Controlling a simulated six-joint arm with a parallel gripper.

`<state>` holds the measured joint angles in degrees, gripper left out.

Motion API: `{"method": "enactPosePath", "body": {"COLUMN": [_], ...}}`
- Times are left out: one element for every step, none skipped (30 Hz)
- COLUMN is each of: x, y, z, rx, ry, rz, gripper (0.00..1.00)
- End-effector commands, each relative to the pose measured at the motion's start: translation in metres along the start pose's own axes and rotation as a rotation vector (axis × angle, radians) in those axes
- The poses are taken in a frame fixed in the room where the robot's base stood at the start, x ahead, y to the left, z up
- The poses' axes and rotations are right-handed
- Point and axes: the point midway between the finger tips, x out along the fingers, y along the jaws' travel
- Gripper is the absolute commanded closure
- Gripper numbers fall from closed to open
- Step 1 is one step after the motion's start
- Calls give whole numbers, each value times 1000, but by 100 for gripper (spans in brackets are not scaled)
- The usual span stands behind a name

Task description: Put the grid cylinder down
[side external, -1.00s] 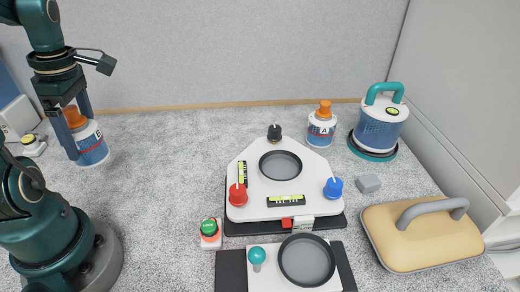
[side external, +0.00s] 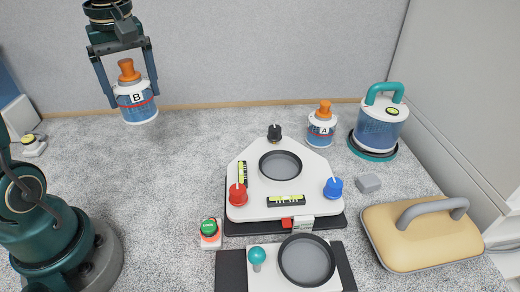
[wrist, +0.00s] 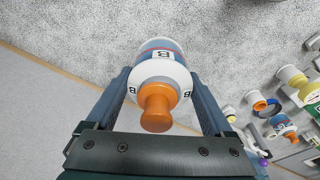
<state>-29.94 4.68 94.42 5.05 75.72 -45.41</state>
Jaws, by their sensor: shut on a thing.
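My gripper (side external: 134,98) is shut on a cylinder marked B (side external: 136,110), which has an orange knob, a white shoulder and a blue patterned body with a red line. It hangs nearly upright at the back left, apparently above the grey speckled surface. In the wrist view the cylinder (wrist: 160,70) sits between the two fingers of my gripper (wrist: 160,78), its orange knob towards the camera. A similar cylinder marked A (side external: 321,128) stands at the back, right of the middle. Which one is called the grid cylinder I cannot tell by label.
A white plate (side external: 255,205) with a round dark recess and coloured knobs stands in the middle. A tray with a round dark dish (side external: 307,260) is in front. A teal-handled canister (side external: 380,125) and a yellow lid (side external: 420,238) stand right.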

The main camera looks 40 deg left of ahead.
Motion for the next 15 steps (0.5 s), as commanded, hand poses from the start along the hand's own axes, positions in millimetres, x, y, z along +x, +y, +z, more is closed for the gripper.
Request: {"method": "enactPosePath", "body": {"x": [-4,-6,-8,-11,-12,-15,-17,-19,-21,-23,-24,-27,-28,-29,-31], "y": [17,26,38,46,54,65,72,80,89,95,101,108,113,117,121], "z": [9,15,23,30,37,48,56,65,78,88,98,112,123,134,149], "rx": [107,167,247,306,365,442,499,555,628,681,734,802,851,897,957], "ry": [1,3,4,5,5,7,7,8,8,9,9,10,10,10,9], "rz": [14,23,34,42,49,60,67,76,85,93,100,110,117,123,131], "gripper": [100,100,100,100,100,100,100,100,100,100,100,100,100,100,100]}}
